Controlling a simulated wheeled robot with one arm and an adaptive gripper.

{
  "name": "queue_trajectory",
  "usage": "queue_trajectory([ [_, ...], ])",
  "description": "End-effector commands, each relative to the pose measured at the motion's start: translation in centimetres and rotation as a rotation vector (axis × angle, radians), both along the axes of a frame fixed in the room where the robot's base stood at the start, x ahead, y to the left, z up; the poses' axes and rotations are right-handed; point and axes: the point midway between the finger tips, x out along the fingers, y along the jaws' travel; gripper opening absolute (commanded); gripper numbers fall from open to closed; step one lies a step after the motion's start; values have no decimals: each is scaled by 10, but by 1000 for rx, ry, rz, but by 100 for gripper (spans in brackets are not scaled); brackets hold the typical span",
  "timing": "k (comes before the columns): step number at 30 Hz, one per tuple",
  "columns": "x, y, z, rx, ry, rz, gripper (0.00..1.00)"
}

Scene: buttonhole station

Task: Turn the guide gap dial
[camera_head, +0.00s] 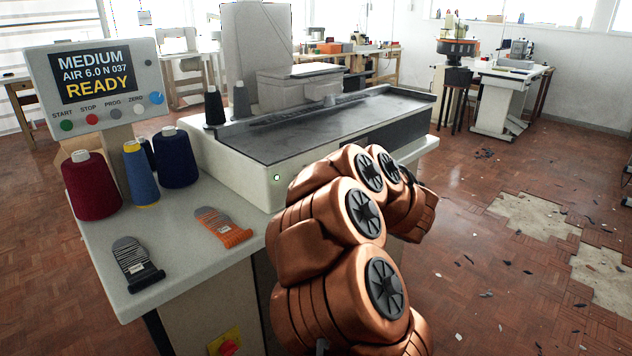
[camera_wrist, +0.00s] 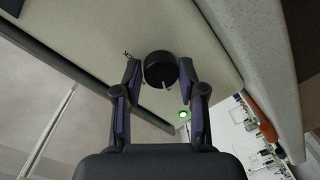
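The guide gap dial appears to be the round black knob (camera_wrist: 160,68) on the pale machine face in the wrist view, with a light pointer mark on its lower edge. My gripper (camera_wrist: 160,72) is open, with one dark finger on each side of the knob. A narrow gap shows at the left finger; the right finger is very close, and I cannot tell whether it touches. In the head view my copper-coloured arm reaches to the machine (camera_head: 232,155) and hides both gripper and knob.
A green lamp (camera_wrist: 184,114) sits near the knob; it also shows on the machine front (camera_head: 277,177). A display panel (camera_head: 97,82) reads MEDIUM, AIR 6.0 N 037, READY. Thread cones (camera_head: 92,187) and two sock-like pieces (camera_head: 223,226) are on the table. The floor at right has debris.

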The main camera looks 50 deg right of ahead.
Motion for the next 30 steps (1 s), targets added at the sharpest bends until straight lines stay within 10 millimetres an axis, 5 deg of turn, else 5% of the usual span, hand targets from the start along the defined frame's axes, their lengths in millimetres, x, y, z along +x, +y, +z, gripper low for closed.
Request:
queue_trajectory([
  [6,0,0,0,1,1,1,63],
  [17,-4,0,0,1,0,1,63],
  [30,-67,-1,4,0,1,-3,63],
])
